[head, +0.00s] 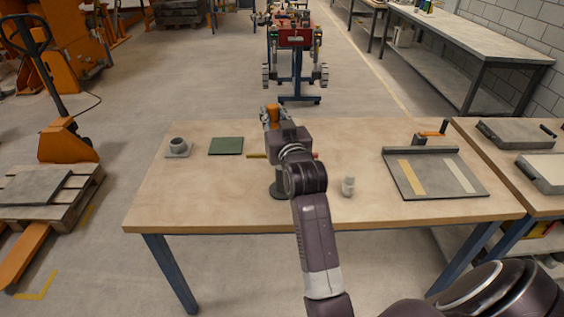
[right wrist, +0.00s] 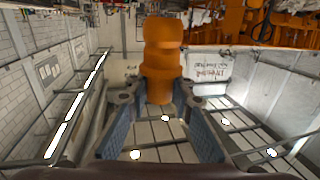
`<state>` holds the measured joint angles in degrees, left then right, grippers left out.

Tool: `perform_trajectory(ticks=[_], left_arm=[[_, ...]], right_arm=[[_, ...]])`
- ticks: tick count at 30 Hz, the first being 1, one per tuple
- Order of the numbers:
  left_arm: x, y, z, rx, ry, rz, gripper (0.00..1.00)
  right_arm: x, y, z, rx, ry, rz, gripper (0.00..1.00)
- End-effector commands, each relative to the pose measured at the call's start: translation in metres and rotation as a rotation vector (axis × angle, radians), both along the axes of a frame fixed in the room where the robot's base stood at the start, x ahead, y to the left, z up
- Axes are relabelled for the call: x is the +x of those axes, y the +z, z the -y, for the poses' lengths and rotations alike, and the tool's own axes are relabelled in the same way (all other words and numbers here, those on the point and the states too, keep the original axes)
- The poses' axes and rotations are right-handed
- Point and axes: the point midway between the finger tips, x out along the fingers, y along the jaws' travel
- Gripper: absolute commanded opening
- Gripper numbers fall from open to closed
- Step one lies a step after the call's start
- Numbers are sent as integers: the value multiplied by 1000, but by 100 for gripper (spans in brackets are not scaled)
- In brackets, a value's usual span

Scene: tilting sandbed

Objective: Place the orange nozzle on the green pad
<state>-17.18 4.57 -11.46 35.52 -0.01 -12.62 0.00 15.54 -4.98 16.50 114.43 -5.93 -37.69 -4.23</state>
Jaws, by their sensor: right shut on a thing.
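The orange nozzle (head: 272,113) is held up over the far part of the wooden table, right of the green pad. In the right wrist view the nozzle (right wrist: 162,62) stands between the fingers of my right gripper (right wrist: 156,100), which are shut on its lower part. In the head view my right gripper (head: 268,121) is partly hidden by its own wrist. The green pad (head: 226,146) lies flat and bare on the left part of the table. My left gripper is not in view.
A grey plate with a round cup (head: 178,146) sits left of the pad. A dark round stand (head: 278,188) is partly behind my arm. The front-left of the wooden table (head: 200,195) is clear.

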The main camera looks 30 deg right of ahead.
Motion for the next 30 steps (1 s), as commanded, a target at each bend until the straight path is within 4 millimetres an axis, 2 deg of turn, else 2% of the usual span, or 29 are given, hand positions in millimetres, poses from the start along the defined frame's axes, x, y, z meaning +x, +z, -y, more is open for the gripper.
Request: perform_trajectory(ticks=[1, 6, 14, 23, 26, 30], left_arm=[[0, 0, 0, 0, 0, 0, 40], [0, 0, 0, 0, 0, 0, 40], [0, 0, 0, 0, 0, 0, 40], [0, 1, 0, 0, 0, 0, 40], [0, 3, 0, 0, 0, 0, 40], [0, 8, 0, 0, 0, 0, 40]], right_arm=[[10, 13, 12, 1, -17, 7, 0], [29, 40, 40, -1, -55, 5, 0], [38, 53, 54, -1, -72, 1, 0], [38, 50, 54, -2, -71, -2, 0], [38, 36, 54, 0, -70, -5, 0], [37, 0, 54, 0, -71, -10, 0]])
